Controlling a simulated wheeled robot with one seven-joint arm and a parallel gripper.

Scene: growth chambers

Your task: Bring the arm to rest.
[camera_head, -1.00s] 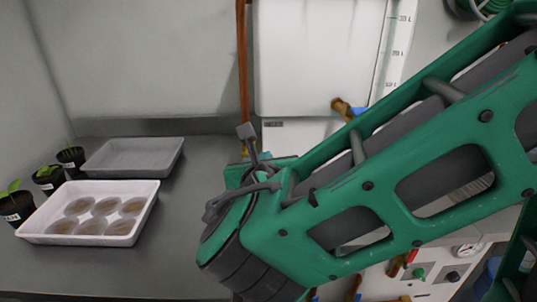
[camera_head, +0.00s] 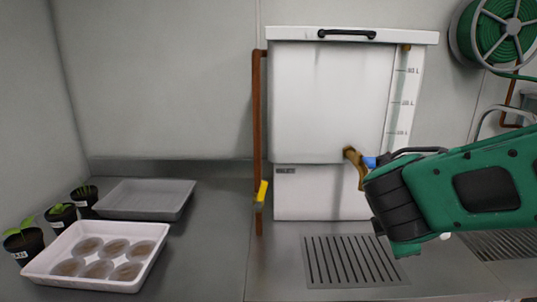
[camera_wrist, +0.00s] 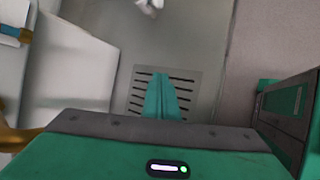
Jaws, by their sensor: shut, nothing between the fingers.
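My green arm shows at the right of the head view, its dark joint in front of the right side of the white water tank (camera_head: 318,110). My gripper is hidden in the head view. In the wrist view my gripper (camera_wrist: 165,80) shows as two teal fingers lying close together, shut and empty. The fingers appear over the slotted drain grate (camera_wrist: 190,80), which also shows in the head view (camera_head: 345,262) on the counter below the tank. I cannot tell how high the fingers are above the grate.
A brass tap (camera_head: 356,165) with a blue part is close beside my arm. A white tray (camera_head: 50,268) of round dishes, a grey tray (camera_head: 145,212) and several potted seedlings (camera_head: 60,218) stand at the left. A yellow-handled valve (camera_head: 261,191) is on the copper pipe (camera_head: 258,110). The middle counter is clear.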

